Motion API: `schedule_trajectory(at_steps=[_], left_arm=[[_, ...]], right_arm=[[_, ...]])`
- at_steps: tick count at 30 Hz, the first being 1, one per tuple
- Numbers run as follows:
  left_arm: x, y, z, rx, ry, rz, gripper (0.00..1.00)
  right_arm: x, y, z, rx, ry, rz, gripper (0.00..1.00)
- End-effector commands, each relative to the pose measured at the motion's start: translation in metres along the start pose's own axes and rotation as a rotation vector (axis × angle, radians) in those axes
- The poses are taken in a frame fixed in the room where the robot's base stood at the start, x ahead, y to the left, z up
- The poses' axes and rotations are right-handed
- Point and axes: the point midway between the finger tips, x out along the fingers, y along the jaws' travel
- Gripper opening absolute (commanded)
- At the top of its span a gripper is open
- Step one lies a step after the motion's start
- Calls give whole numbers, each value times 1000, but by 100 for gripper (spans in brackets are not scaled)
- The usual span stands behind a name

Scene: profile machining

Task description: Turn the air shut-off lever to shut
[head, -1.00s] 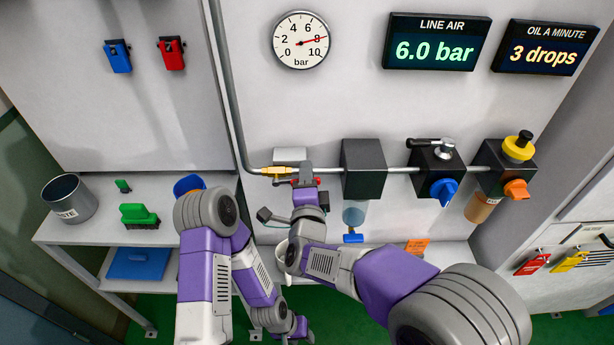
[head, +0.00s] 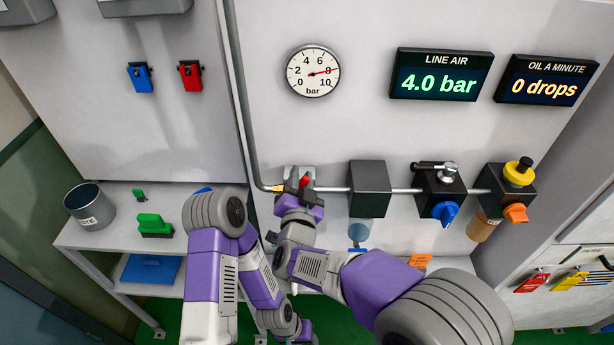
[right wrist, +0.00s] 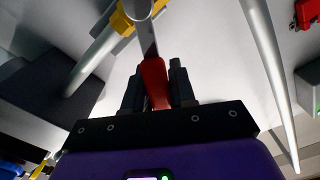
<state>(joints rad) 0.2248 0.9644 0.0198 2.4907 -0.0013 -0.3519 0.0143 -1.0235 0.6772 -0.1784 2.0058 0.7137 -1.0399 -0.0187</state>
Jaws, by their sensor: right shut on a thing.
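In the right wrist view the red lever (right wrist: 155,82) sits between the black fingers of my right gripper (right wrist: 160,88), with the yellow-brass valve (right wrist: 136,14) beyond. My right gripper (head: 299,188) is shut on the lever and partly covers the valve in the head view. My left arm hangs low, and its gripper (head: 304,333) is at the bottom edge with its fingers not clear.
The line air display (head: 441,75) reads 4.0 bar and the oil display (head: 546,80) reads 0 drops. A round gauge (head: 313,71) points near 8. Black units (head: 368,189) follow on the pipe to the right. A shelf (head: 100,235) with a bin (head: 90,206) stands left.

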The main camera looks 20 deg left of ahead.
Motion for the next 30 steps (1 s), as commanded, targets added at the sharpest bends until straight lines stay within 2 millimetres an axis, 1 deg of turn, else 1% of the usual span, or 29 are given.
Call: schedule_trajectory(at_steps=[1, 3, 9, 15, 21, 30], left_arm=[[-7, 3, 0, 0, 0, 0, 43], [-12, 4, 0, 0, 0, 0, 43], [-25, 9, 1, 0, 0, 0, 43], [-34, 13, 2, 0, 0, 0, 43], [-40, 15, 2, 0, 0, 0, 43], [-42, 16, 2, 0, 0, 0, 43]], right_arm=[[0, -6, -3, -48, 1, -2, 0], [0, -10, -2, -113, 0, -2, 0], [0, -22, 0, -283, 1, -2, 0], [0, -30, 4, -416, 1, -3, 0], [0, -35, 7, -499, 2, -2, 0], [0, -37, 10, -546, 2, -1, 0]])
